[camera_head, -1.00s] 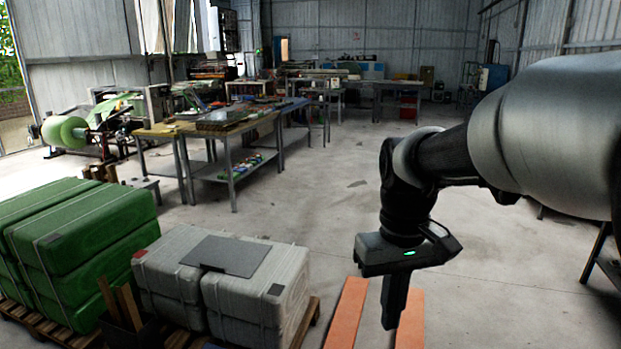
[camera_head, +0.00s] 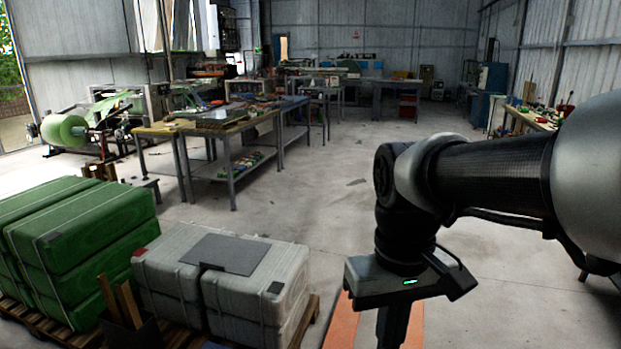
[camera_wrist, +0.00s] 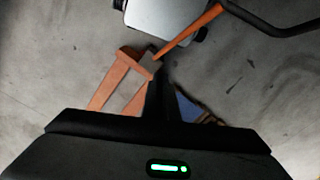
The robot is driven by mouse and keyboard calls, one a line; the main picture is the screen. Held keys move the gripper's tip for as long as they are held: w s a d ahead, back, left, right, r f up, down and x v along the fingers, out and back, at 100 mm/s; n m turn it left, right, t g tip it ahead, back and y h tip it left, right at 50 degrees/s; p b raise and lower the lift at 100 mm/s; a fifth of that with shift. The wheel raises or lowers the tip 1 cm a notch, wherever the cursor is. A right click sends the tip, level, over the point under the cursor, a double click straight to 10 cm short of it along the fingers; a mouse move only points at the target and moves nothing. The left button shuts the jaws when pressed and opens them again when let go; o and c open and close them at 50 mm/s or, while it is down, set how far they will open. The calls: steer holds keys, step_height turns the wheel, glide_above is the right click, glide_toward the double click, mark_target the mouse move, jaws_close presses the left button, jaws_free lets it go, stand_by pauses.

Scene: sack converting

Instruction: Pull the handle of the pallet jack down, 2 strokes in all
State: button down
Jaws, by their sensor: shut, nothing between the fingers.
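The pallet jack shows as two orange forks in the head view (camera_head: 342,322), low in the picture behind my gripper. In the wrist view its orange forks and frame (camera_wrist: 108,84) lie left of my fingers. An orange bar (camera_wrist: 190,35) slants up to the right, and a dark curved bar (camera_wrist: 268,24), which looks like the handle, meets its upper end. My gripper (camera_head: 392,335) points down above the jack, its tips cut off by the picture's lower edge. In the wrist view the fingers (camera_wrist: 165,90) are together and empty, apart from the dark bar.
Grey sacks (camera_head: 235,275) with a dark sheet on top stand on a wooden pallet at the lower left, beside green sacks (camera_head: 85,230). Worktables (camera_head: 235,130) stand further back. A bench (camera_head: 530,117) is at the right. The concrete floor in the middle is clear.

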steer(key=s+a+r, duration=0.2)
steer(key=s, duration=0.4)
steer(key=shift+r, duration=0.4)
steer(key=s+a+f+b, duration=0.2)
steer(key=s, duration=0.4)
steer(key=shift+s+a+f, duration=0.15)
steer(key=shift+s+f, duration=0.05)
steer(key=shift+f, duration=0.15)
steer(key=s+a+f+b, duration=0.2)
steer(key=s+f+b, duration=0.1)
steer(key=s, duration=0.4)
steer(key=shift+s+f, duration=0.35)
steer(key=shift+f, duration=0.3)
